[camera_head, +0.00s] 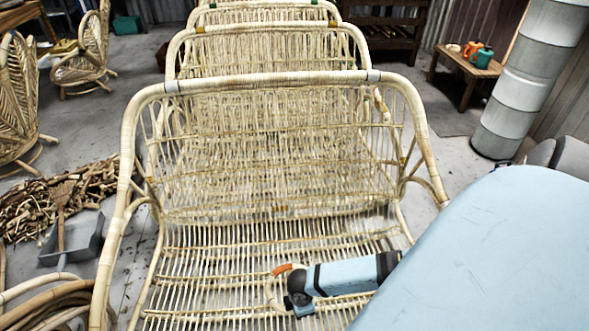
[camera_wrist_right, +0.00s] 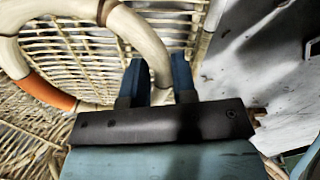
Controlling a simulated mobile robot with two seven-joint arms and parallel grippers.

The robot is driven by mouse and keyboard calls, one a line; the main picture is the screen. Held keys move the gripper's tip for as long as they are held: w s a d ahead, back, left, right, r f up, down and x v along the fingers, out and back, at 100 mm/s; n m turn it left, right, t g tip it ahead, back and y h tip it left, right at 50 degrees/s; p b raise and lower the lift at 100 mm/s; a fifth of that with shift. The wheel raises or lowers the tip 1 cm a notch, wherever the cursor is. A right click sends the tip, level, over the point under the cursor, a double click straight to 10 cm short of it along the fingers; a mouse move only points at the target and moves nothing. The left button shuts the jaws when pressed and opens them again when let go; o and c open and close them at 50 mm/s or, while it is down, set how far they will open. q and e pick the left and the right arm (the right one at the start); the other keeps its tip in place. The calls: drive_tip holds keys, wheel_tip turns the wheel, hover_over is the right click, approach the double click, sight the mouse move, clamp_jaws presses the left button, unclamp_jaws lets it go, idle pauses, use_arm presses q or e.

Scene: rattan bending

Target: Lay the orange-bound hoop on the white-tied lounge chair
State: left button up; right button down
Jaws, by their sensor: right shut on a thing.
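The white-tied lounge chair (camera_head: 265,79) fills the middle of the head view, with pale ties at both ends of its top rail. Its slatted seat (camera_head: 200,270) faces me. The small rattan hoop (camera_head: 269,297) with an orange binding (camera_head: 283,268) is over the right part of the seat. My right gripper (camera_head: 291,301) is shut on the hoop's rim. In the right wrist view, the rim passes between the fingers of the gripper (camera_wrist_right: 160,72), and the orange binding (camera_wrist_right: 50,92) is at left. I cannot tell whether the hoop touches the seat. My left gripper is out of view.
More rattan chairs (camera_head: 270,30) stand in a row behind, with yellowish and green ties. A stick pile (camera_head: 70,195), a grey dustpan (camera_head: 75,240) and rattan coils (camera_head: 50,305) lie at left. A wooden table (camera_head: 465,65) and a round column (camera_head: 520,85) stand at right.

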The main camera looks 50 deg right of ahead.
drive_tip(key=b, duration=0.6)
approach(299, 329)
drive_tip(key=shift+s+a, duration=0.35)
drive_tip(key=shift+s, duration=0.05)
wheel_tip(299, 329, down, 2)
drive_tip(key=shift+f+b, duration=0.25)
drive_tip(key=shift+b, duration=0.2)
drive_tip(key=shift+f, duration=0.15)
wheel_tip(299, 329, down, 4)
drive_tip(key=b, duration=0.2)
drive_tip(key=shift+f+b, duration=0.1)
drive_tip(key=shift+b, duration=0.25)
drive_tip(key=shift+f, duration=0.15)
drive_tip(key=c, duration=0.9)
unclamp_jaws()
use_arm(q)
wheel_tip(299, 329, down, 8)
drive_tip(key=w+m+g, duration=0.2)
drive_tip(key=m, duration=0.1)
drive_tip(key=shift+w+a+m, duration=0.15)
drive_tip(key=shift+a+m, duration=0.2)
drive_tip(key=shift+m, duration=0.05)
